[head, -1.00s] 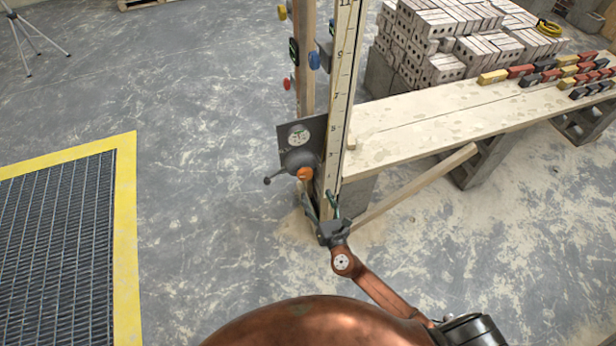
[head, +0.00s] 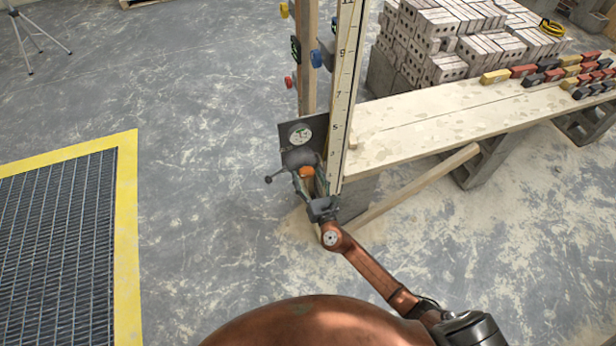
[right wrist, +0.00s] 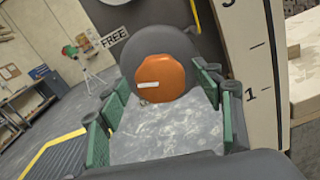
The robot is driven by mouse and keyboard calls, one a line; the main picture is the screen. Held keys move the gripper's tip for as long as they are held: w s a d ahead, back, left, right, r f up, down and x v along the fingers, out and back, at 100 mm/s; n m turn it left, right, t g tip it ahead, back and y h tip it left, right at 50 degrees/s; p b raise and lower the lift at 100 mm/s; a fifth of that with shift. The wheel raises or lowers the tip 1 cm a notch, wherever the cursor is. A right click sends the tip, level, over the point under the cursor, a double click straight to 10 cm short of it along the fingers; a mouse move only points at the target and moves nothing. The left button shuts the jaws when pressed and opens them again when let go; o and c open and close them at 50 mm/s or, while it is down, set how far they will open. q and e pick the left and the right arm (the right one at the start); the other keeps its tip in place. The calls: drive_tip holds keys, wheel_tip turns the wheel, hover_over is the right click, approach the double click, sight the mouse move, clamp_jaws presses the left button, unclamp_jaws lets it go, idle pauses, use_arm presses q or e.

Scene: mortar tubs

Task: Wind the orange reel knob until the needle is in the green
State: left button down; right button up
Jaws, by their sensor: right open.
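The orange reel knob (head: 307,173) sits on the front of a round grey reel (head: 299,157), below a small dial (head: 300,135) on a dark plate. The dial's needle is too small to read. My right gripper (head: 308,183) is open, with its fingers on either side of the knob in the head view. In the right wrist view the knob (right wrist: 161,78) shows between and just beyond the green-padded fingertips (right wrist: 160,100), with a white mark on its face. I cannot tell whether the fingers touch it. My left gripper is not in view.
A tall marked gauge staff (head: 340,100) stands just right of the reel. A small lever (head: 268,179) sticks out left of it. A plank bench (head: 430,120) with coloured blocks runs to the right. The floor at left is clear up to a yellow-edged grate (head: 126,200).

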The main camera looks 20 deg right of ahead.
drive_tip(key=shift+c, duration=0.7)
drive_tip(key=c, duration=1)
drive_tip(key=m+b, duration=0.3)
drive_tip(key=shift+f, duration=0.35)
drive_tip(key=shift+m+b, duration=0.4)
drive_tip(key=shift+m, duration=0.2)
drive_tip(key=shift+r+m, duration=0.25)
drive_tip(key=shift+m, duration=0.15)
drive_tip(key=o, duration=1.1)
drive_tip(key=shift+o, duration=0.2)
